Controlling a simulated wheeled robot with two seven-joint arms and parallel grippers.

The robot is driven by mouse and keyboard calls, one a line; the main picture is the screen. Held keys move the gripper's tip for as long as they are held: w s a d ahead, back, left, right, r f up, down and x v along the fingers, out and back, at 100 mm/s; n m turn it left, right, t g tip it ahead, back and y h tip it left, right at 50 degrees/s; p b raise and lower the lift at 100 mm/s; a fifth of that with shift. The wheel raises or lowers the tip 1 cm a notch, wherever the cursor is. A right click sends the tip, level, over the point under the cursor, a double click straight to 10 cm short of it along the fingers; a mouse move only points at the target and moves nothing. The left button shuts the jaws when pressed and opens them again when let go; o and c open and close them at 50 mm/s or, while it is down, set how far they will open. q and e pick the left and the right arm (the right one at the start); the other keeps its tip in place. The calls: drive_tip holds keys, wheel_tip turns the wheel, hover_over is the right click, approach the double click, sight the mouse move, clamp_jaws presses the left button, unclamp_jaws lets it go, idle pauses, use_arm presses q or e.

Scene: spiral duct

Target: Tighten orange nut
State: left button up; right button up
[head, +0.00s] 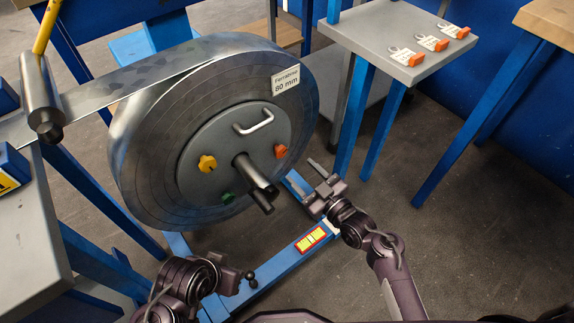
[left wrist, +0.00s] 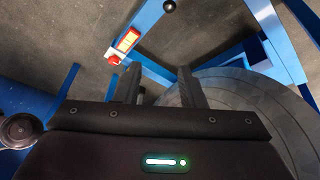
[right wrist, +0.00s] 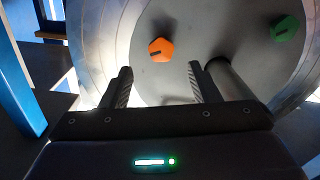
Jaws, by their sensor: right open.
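The orange nut (head: 280,151) sits on the right side of the grey round hub plate (head: 212,135) of the large metal coil. In the right wrist view the orange nut (right wrist: 160,49) is ahead of my right gripper (right wrist: 160,82), in line with the gap between its fingers. The right gripper (head: 315,184) is open and empty, below and right of the nut in the head view, apart from it. My left gripper (left wrist: 160,88) is open and empty, low by the stand; its fingers are hard to make out in the head view.
A yellow nut (head: 207,163), a green nut (head: 228,197), a handle (head: 254,122) and a protruding central shaft (head: 256,176) are on the hub. The shaft (right wrist: 230,80) is close to one right finger. A side table (head: 400,25) holds tagged orange items. Blue stand beams run below.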

sight(283, 154)
drive_tip(key=b+x, duration=0.1)
drive_tip(key=x, duration=0.6)
drive_tip(key=shift+w+a, duration=0.15)
drive_tip(key=shift+a, duration=0.05)
use_arm(q)
drive_tip(key=shift+w+d+t+h, duration=0.2)
drive_tip(key=shift+d+t, duration=0.1)
drive_tip(key=shift+d, duration=0.2)
drive_tip(key=shift+w+d+t+h, duration=0.2)
drive_tip(key=shift+d+t, duration=0.1)
drive_tip(key=shift+d, duration=0.15)
use_arm(e)
drive_tip(key=c, duration=1)
